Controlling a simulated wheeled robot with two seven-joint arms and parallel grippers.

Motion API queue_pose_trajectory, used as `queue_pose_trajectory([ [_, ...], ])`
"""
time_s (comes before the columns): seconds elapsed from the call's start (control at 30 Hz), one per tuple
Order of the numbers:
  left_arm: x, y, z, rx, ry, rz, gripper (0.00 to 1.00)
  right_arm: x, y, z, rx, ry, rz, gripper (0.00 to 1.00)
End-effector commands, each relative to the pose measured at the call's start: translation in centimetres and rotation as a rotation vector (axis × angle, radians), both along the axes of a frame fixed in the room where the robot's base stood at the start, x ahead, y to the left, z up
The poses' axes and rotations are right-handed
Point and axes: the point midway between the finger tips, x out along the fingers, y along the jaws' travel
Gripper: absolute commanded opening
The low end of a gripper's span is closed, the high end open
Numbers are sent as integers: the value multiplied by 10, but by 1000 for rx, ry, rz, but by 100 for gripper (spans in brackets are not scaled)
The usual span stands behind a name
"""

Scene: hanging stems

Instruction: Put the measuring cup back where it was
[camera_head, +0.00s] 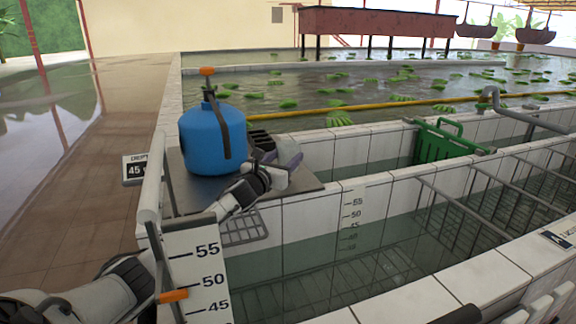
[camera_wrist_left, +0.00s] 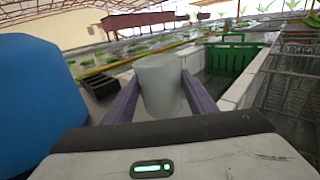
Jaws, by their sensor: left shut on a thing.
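The measuring cup (camera_wrist_left: 160,84) is a pale grey, slightly see-through cup. In the left wrist view it is upright between the two purple fingers of my left gripper (camera_wrist_left: 158,100), which is shut on it. In the head view my left gripper (camera_head: 286,160) is over the right part of a grey metal plate (camera_head: 305,184), just right of a blue tank. The cup (camera_head: 287,147) shows only in part there, behind the fingers. I cannot tell whether its base touches the plate. My right gripper is not in view.
The blue tank (camera_head: 212,140) with an orange cap stands on the plate, close left of my left gripper. A black slotted block (camera_head: 262,140) is beside the cup. Water basins with white tiled walls, a green crate (camera_head: 440,143) and metal racks lie to the right.

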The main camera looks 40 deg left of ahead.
Motion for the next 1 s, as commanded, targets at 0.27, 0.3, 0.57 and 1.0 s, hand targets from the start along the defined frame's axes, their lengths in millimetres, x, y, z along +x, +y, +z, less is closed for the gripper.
queue_pose_trajectory([
  [0.27,17,5,-4,-2,2,0,26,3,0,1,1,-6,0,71],
  [0.3,17,5,-10,-4,2,0,26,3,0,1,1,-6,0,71],
  [0.57,17,5,-36,-1,1,0,26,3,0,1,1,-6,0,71],
  [1.0,16,5,-38,0,1,0,68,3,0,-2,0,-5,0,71],
])
